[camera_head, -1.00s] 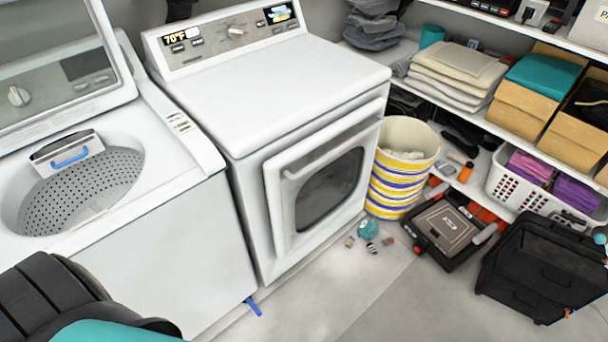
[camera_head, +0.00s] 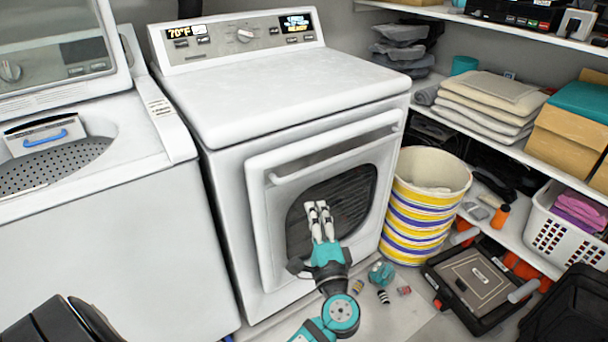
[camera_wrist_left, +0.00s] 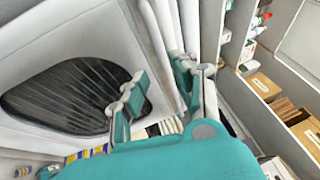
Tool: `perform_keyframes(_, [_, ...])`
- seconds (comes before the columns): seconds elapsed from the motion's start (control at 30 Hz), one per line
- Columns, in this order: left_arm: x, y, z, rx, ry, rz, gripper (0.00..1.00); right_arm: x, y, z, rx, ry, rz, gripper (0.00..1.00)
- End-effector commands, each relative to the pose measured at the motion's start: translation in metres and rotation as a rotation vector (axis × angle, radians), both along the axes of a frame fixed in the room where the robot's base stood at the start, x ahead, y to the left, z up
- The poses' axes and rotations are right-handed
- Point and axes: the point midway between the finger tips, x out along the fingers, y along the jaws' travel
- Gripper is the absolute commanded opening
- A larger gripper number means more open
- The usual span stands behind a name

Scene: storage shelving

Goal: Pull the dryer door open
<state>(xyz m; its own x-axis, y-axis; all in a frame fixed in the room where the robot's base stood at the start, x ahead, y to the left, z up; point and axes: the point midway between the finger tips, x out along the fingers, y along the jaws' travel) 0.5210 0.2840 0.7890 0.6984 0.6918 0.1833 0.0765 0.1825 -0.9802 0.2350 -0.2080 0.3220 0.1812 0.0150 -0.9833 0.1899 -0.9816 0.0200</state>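The white dryer (camera_head: 300,95) stands in the middle of the head view. Its front door (camera_head: 268,235) has a dark oval window (camera_head: 352,190) and a long white handle bar (camera_head: 335,156) along the top. I cannot tell whether the door is fully closed. My left gripper (camera_head: 318,205) points up in front of the window, below the handle bar. In the left wrist view, my gripper (camera_wrist_left: 160,75) is open, with its fingers apart and nothing visibly held. The window (camera_wrist_left: 70,98) is left of the fingers, and white edges run up behind them. My right gripper is not in view.
A washer (camera_head: 110,220) with its lid up stands left of the dryer. A striped bin (camera_head: 420,225) is close at the dryer's right. A black case (camera_head: 475,285) and small items lie on the floor. Loaded shelves (camera_head: 540,150) line the right wall.

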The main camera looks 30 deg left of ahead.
Motion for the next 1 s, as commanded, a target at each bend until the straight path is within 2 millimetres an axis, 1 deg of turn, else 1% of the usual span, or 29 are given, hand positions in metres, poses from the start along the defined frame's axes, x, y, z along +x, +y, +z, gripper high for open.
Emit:
perform_keyframes(0.03, [0.009, 0.009, 0.004, 0.003, -0.002, 0.002, 0.28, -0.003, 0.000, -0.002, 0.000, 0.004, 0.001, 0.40])
perform_keyframes(0.1, [0.020, 0.020, 0.007, 0.002, -0.001, 0.001, 0.28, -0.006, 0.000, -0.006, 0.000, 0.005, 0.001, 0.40])
perform_keyframes(0.4, [0.065, 0.064, 0.018, 0.002, 0.001, 0.000, 0.28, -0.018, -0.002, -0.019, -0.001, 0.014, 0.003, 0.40])
perform_keyframes(0.5, [0.078, 0.076, 0.020, 0.000, 0.002, -0.001, 0.28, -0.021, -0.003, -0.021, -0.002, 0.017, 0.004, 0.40])
perform_keyframes(0.7, [0.093, 0.091, 0.023, -0.001, 0.002, -0.002, 0.28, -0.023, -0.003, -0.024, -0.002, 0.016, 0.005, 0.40])
perform_keyframes(1.0, [0.096, 0.095, 0.023, -0.003, 0.003, -0.002, 0.28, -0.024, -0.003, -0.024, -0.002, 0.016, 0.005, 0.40])
